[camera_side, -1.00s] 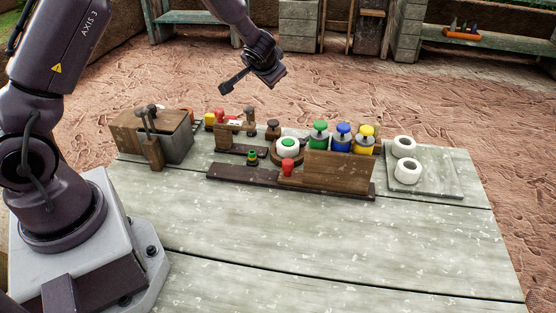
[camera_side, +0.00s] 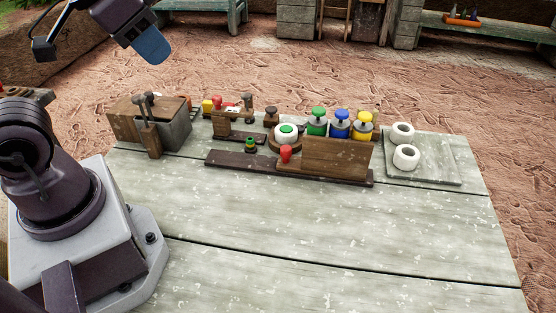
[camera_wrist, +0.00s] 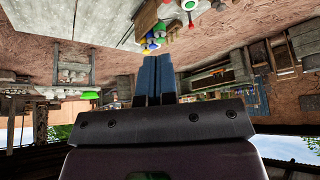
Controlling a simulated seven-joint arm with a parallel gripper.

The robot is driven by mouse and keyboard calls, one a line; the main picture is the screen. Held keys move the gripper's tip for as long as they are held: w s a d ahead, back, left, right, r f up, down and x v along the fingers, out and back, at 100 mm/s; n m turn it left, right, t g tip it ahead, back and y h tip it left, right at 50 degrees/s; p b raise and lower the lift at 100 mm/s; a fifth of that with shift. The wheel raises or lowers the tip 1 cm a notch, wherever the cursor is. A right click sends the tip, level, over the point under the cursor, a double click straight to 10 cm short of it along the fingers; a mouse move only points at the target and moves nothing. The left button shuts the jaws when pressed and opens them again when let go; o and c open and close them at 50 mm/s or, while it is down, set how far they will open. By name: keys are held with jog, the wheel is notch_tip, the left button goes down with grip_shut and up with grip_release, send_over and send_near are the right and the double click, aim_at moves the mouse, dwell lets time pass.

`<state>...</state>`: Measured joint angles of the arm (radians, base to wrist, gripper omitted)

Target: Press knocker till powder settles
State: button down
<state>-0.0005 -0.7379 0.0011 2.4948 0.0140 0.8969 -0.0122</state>
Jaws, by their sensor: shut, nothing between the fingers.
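My gripper (camera_side: 152,48) is high at the top left of the side view, well above and apart from everything on the table. Its blue fingers are together and empty in the wrist view (camera_wrist: 154,78). On the table, a white round piece with a green top (camera_side: 286,131) sits on a dark round base. A red knob (camera_side: 285,153) stands in front of it, and a small green-and-black knob (camera_side: 250,144) stands to the left. I cannot tell which piece is the knocker. No powder can be made out.
Green (camera_side: 317,122), blue (camera_side: 340,124) and yellow (camera_side: 363,126) jars stand behind a wooden board (camera_side: 336,160). A box with levers (camera_side: 175,130) is at the left. Two white rolls (camera_side: 405,157) lie on a slab at the right. The table's front (camera_side: 330,225) is clear.

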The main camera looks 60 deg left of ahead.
jog(key=shift+s+d, duration=0.1)
jog(key=shift+d, duration=0.05)
jog(key=w+a+f+n+g, duration=0.1)
jog(key=w+a+f+n, duration=0.2)
jog(key=w, duration=0.6)
jog(key=w+a+f+n+g+y, duration=0.1)
jog(key=w+a+f+n, duration=0.2)
jog(key=w+a+f, duration=0.4)
jog(key=w+a+f+n+g+y, duration=0.1)
jog(key=w+a+f+n, duration=0.2)
jog(key=w, duration=1)
jog(key=a+f, duration=0.2)
jog(key=a, duration=0.1)
jog(key=shift+a+f, duration=0.25)
